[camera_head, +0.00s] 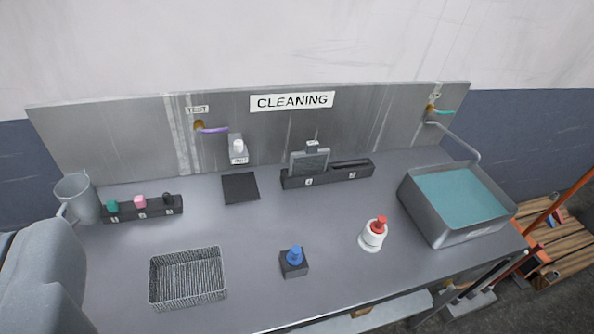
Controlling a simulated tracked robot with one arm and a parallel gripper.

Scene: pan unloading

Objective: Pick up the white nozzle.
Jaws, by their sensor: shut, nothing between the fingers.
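A small white piece that looks like the white nozzle (238,147) sits on top of a grey holder (239,157) with a white label. My gripper is not in view.
A blue nozzle (295,255) stands in a dark block. A white bottle with a red top (373,234) is right of it. A wire basket (153,287), a nozzle rack (162,209), a cup (76,196) and a water-filled sink (423,211) surround clear table space.

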